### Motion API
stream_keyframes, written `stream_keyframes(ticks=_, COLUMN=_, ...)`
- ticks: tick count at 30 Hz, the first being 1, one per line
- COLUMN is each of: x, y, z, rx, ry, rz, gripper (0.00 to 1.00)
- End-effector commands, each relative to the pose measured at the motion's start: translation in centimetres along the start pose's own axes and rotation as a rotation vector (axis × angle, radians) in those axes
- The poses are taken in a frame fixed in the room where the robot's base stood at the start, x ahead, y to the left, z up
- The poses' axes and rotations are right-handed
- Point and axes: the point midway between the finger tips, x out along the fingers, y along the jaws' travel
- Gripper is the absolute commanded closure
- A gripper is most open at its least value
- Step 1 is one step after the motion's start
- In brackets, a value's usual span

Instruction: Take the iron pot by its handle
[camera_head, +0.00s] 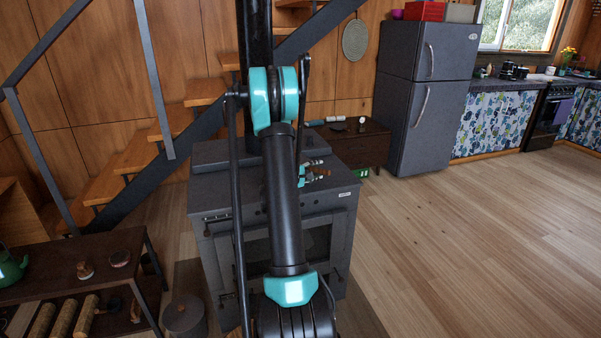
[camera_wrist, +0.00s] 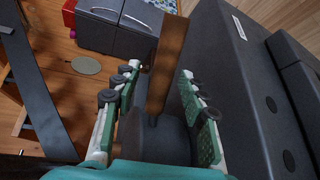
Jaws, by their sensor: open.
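The iron pot's brown handle (camera_wrist: 166,62) stands between the two fingers of my gripper (camera_wrist: 158,92) in the wrist view. The fingers are open, with a gap visible on each side of the handle. A dark grey part of the pot (camera_wrist: 158,138) shows at the handle's lower end, partly hidden by my gripper. In the head view my gripper (camera_head: 310,173) is over the right part of the stove top, with a bit of brown handle (camera_head: 321,171) at it. My arm hides most of the pot there.
The grey stove (camera_head: 335,215) stands under my arm. A grey fridge (camera_head: 428,90) is at the back, with a low dark cabinet (camera_head: 362,148) left of it. A low shelf (camera_head: 75,275) stands at the left, near the stairs (camera_head: 150,150). The wooden floor (camera_head: 480,240) at right is clear.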

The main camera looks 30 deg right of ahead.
Motion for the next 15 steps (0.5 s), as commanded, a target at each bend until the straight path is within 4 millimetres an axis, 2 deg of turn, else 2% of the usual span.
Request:
stream_keyframes(ticks=2, x=-0.03, y=0.0, z=0.0, rx=0.0, ry=0.0, rz=0.0, gripper=0.58)
stream_keyframes(ticks=12, x=-0.06, y=-0.01, z=0.0, rx=0.0, ry=0.0, rz=0.0, gripper=1.0)
stream_keyframes(ticks=15, x=-0.06, y=-0.01, z=0.0, rx=0.0, ry=0.0, rz=0.0, gripper=1.0)
